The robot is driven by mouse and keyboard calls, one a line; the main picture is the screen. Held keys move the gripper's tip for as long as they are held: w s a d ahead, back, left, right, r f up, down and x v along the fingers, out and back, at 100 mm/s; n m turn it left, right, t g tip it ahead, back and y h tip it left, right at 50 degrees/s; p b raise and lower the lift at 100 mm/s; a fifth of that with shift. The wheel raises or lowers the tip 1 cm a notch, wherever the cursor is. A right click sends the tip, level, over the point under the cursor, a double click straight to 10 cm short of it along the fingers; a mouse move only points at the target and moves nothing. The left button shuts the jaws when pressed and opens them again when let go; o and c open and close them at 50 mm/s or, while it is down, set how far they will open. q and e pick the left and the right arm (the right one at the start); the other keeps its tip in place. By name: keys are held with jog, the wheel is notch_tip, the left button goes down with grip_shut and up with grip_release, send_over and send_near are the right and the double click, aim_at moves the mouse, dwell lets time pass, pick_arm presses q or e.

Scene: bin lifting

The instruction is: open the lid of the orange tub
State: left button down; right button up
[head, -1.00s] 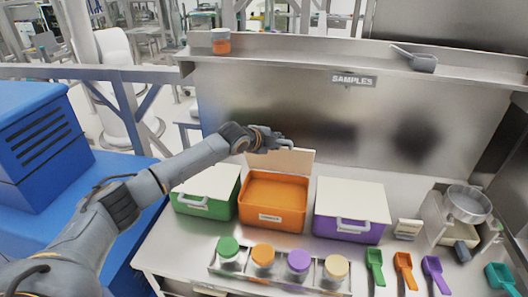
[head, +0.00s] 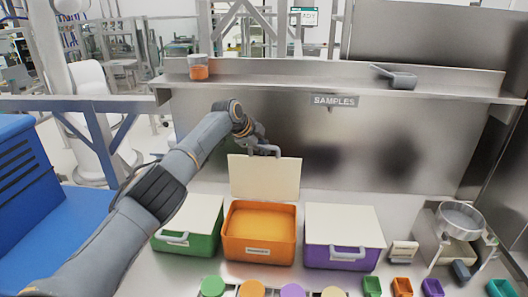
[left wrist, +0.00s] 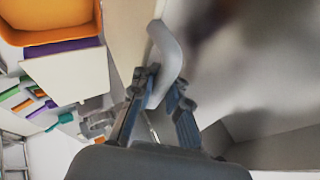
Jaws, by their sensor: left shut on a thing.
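The orange tub (head: 259,252) stands on the steel bench between a green tub and a purple tub, and orange contents show inside it. Its cream lid (head: 264,179) stands up at the tub's back edge, close to upright. My left gripper (head: 264,148) is at the lid's top edge, shut on the grey lid handle (left wrist: 166,62). In the left wrist view the fingers (left wrist: 157,100) close around the lower part of this handle, and the orange tub (left wrist: 50,22) shows at upper left. My right gripper is not in view.
The green tub (head: 196,243) and purple tub (head: 343,257) stand on either side with cream lids closed. Jars, scoops and a scale (head: 455,230) are in front and at right. A shelf (head: 290,82) runs along the steel back wall.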

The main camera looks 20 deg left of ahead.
pick_arm(q)
jog(key=shift+w+a+r, duration=0.15)
jog(key=shift+w+r, duration=0.2)
jog(key=shift+w, duration=0.15)
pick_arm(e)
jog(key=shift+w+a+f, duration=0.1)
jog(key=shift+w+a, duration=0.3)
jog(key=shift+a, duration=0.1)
pick_arm(q)
jog(key=c, duration=1.4)
grip_release()
jog(key=shift+c, duration=0.2)
jog(key=shift+o, duration=0.5)
jog(key=shift+s, duration=0.35)
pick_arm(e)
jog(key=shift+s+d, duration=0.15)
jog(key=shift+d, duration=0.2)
